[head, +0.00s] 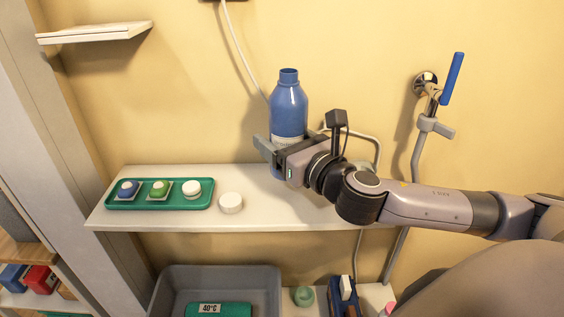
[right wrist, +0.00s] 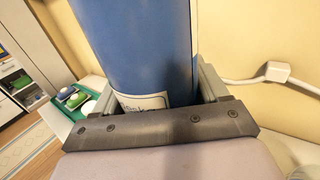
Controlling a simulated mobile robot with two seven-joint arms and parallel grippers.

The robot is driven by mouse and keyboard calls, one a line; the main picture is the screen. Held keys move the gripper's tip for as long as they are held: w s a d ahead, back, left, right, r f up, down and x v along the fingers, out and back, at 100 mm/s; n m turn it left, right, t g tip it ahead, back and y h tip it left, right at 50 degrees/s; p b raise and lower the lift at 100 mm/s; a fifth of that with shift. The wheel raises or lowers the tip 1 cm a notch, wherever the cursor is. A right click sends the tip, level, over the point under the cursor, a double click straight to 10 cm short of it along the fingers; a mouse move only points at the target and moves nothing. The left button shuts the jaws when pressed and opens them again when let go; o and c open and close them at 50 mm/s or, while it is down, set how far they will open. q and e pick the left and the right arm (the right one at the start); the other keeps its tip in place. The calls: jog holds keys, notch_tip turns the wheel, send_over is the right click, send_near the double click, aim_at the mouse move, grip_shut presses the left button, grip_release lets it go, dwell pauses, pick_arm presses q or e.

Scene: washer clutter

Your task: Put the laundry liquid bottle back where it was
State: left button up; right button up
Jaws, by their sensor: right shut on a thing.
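The laundry liquid bottle (head: 289,108) is blue with a pale label, stands upright and shows no cap on its neck. My right gripper (head: 276,143) is shut around its lower body, above or at the white shelf (head: 262,208). The bottle's base is partly hidden by the gripper, so I cannot tell whether it touches the shelf. In the right wrist view the bottle (right wrist: 135,50) fills the middle between the two fingers (right wrist: 155,95). My left gripper is not in view.
A green tray (head: 160,205) with blue, green and white round items stands at the shelf's left. A white round cap (head: 230,203) sits beside it. Below are a grey bin (head: 217,272) and small items. A blue-handled tap (head: 452,80) and hoses are at the right wall.

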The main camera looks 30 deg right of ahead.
jog(key=shift+f+b, duration=0.45)
jog(key=shift+f, duration=1.7)
jog(key=shift+f, duration=0.2)
jog(key=o, duration=1.4)
